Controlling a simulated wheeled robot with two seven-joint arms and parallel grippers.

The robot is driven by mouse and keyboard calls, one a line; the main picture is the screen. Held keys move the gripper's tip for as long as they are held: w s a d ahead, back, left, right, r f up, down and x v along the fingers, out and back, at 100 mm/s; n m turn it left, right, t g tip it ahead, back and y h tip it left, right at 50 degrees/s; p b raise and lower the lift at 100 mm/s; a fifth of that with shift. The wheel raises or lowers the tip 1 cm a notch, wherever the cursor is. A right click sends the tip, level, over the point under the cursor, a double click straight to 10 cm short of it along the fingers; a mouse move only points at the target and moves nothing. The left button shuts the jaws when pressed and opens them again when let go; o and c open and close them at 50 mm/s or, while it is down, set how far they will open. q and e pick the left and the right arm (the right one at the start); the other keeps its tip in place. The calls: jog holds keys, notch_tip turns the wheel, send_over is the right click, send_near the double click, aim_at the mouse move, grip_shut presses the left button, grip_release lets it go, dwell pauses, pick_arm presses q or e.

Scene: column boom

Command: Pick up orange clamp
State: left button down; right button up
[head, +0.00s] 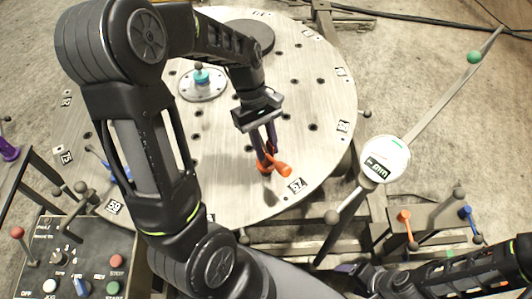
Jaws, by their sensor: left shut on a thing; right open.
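The orange clamp (281,169) is on the round metal table, near its front right edge by the label 57. My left gripper (268,148) points down from above and is shut on the clamp. The gripper hides part of the clamp, and I cannot tell whether the clamp still touches the table. My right gripper (352,270) is open and empty at the bottom, low and to the right of the table.
The round table (325,95) has several holes and a teal-topped piece (203,77). A white gauge (385,158) stands right of it on a boom. A control panel (85,255) is at bottom left. Orange (405,217) and blue (467,213) handles stand at right.

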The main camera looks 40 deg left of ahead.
pick_arm(q)
notch_tip(320, 180, up, 6)
jog(key=shift+r, duration=0.15)
dwell(0.7)
